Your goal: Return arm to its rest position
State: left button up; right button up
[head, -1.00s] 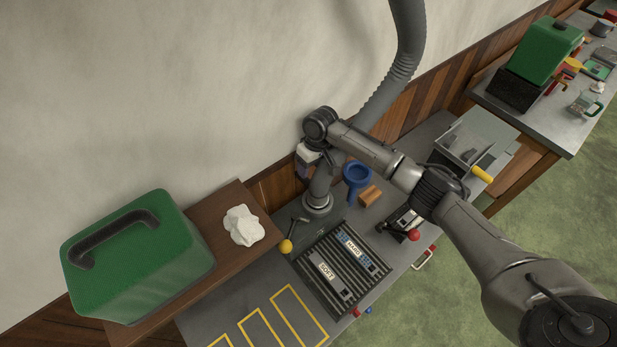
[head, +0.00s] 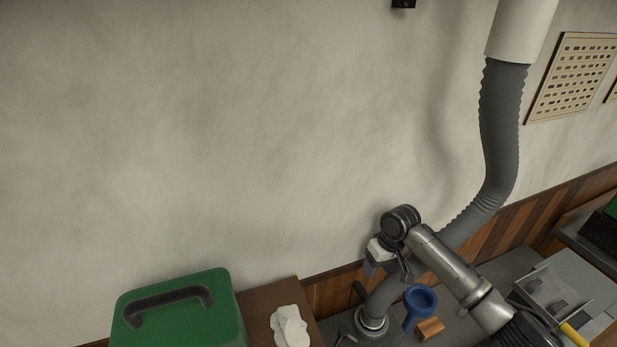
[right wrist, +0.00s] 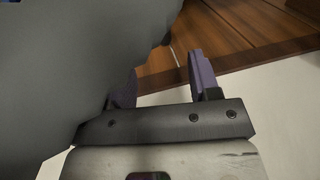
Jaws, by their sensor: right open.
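My right arm comes in from the lower right of the head view. Its gripper (head: 370,268) hangs near the wall, beside the grey ribbed duct (head: 380,300) above the bench. In the right wrist view its two purple-grey fingers (right wrist: 163,82) stand apart. The right gripper is open, and I see nothing held between the fingers. The grey duct fills the left of that view and hides part of the left finger. My left gripper is not in view.
A green case (head: 185,318) with a black handle and a white crumpled cloth (head: 289,326) sit on the wooden shelf at lower left. A blue funnel-like cup (head: 419,300) and an orange-brown block (head: 430,328) are right of the duct's base. A grey box (head: 568,285) stands further right.

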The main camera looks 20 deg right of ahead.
jog(key=shift+a, duration=0.1)
jog(key=s+a+f+n+t+p, duration=0.1)
jog(key=s+a+f+n+p, duration=0.2)
jog(key=s+a, duration=0.45)
jog(key=s+a+f+p, duration=0.3)
jog(key=s+a+f, duration=0.2)
jog(key=s+a, duration=0.3)
jog(key=s+d+r+t+h+p, duration=0.1)
jog(key=s+r, duration=0.3)
jog(key=s, duration=0.6)
jog(key=s+r+m+t+h+p, duration=0.1)
jog(key=s+r+p, duration=0.2)
jog(key=s, duration=0.8)
jog(key=shift+s+d+r+t, duration=0.3)
jog(key=shift+d+r, duration=0.1)
jog(key=shift+r, duration=0.3)
